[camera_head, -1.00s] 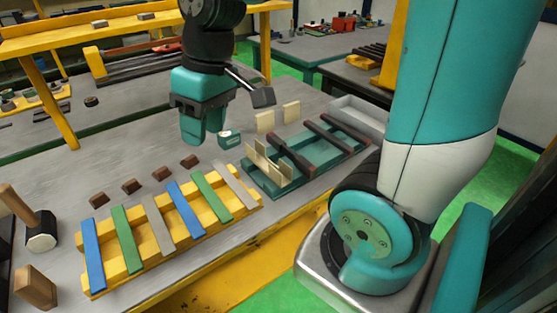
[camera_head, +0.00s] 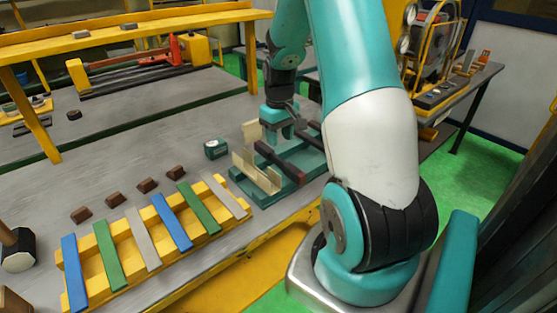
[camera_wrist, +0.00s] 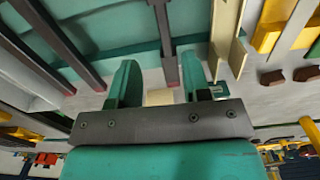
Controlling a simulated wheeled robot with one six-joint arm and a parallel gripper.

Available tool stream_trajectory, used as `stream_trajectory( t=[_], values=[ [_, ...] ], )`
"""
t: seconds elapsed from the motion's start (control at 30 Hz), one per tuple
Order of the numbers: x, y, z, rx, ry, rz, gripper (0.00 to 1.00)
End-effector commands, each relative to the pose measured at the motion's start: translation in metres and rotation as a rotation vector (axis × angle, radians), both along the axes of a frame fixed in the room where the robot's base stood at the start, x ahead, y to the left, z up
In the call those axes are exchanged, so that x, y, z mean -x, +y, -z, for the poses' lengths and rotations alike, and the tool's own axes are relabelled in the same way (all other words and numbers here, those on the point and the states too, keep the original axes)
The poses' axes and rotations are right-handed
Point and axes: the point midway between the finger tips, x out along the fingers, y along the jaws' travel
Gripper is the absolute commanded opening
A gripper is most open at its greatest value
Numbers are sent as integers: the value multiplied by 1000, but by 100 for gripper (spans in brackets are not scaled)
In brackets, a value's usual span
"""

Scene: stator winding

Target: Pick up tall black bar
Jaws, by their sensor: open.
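Two dark bars lie across a teal tray (camera_head: 312,162) on the table. The nearer dark bar (camera_head: 280,162) shows in the head view; the other is mostly hidden by my arm. My gripper (camera_head: 281,130) is open, low over the back side of the tray. In the wrist view, one dark bar (camera_wrist: 165,45) lies between the lines of my open fingers (camera_wrist: 158,78), and the other dark bar (camera_wrist: 62,45) is to the left. Neither bar is visibly held. I cannot tell which bar is the taller.
Upright cream plates (camera_head: 257,172) stand at the tray's left end, and another cream plate (camera_head: 252,132) stands behind, close to my gripper. A small dark green box (camera_head: 216,149) sits left of it. A yellow rack (camera_head: 205,215) with coloured strips lies at the left front.

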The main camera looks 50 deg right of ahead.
Motion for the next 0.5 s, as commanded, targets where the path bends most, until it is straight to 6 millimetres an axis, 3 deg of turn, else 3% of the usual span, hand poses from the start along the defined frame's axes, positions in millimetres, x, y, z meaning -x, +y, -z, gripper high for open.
stream_trajectory(
  t=[0.27, 0.5],
  values=[
    [0, 2, 23, -1, 1, -1, 44],
    [1, 6, 59, -3, 3, 0, 44]
  ],
)
